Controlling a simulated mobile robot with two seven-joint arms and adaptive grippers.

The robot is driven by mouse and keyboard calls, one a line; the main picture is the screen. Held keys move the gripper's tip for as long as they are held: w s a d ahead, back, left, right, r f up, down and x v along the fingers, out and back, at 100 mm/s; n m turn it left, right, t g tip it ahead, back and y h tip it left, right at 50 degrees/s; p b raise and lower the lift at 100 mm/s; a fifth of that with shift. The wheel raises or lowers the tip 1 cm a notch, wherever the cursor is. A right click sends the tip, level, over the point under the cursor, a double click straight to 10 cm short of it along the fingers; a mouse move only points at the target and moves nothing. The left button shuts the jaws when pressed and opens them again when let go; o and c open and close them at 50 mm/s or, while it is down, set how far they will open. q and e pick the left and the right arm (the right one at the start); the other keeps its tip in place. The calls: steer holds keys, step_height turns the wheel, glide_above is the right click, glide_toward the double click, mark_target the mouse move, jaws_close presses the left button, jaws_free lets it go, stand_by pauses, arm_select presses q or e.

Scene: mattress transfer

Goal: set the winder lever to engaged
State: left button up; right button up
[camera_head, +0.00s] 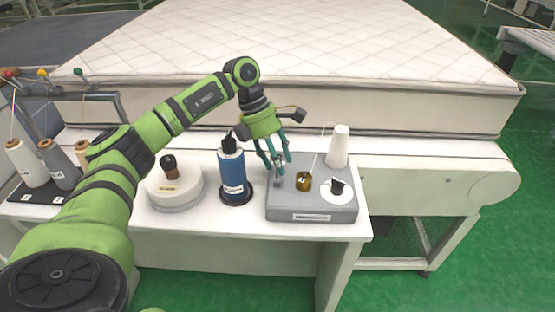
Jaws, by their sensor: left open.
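The winder is a grey box (312,206) on the right part of the white table. On its top are a small upright metal piece (279,178) that may be the lever, a brass-coloured cylinder (303,181), a white disc with a black knob (338,187) and a white cone (338,147). My left gripper (273,165) comes from above and points down over the winder's left part. Its teal fingers are open, close to the small metal piece; I cannot tell whether they touch it. The lever's setting is too small to read. My right gripper is out of view.
A blue bottle (232,174) on a dark base stands just left of the winder. Further left are a round white base with a brown-and-black knob (174,188) and a thread rack with several spools (60,165). A large mattress (300,50) lies behind the table.

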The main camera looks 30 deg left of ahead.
arm_select(q)
steer(key=v, duration=1.1)
steer(key=shift+r, duration=0.3)
steer(key=shift+a, duration=0.1)
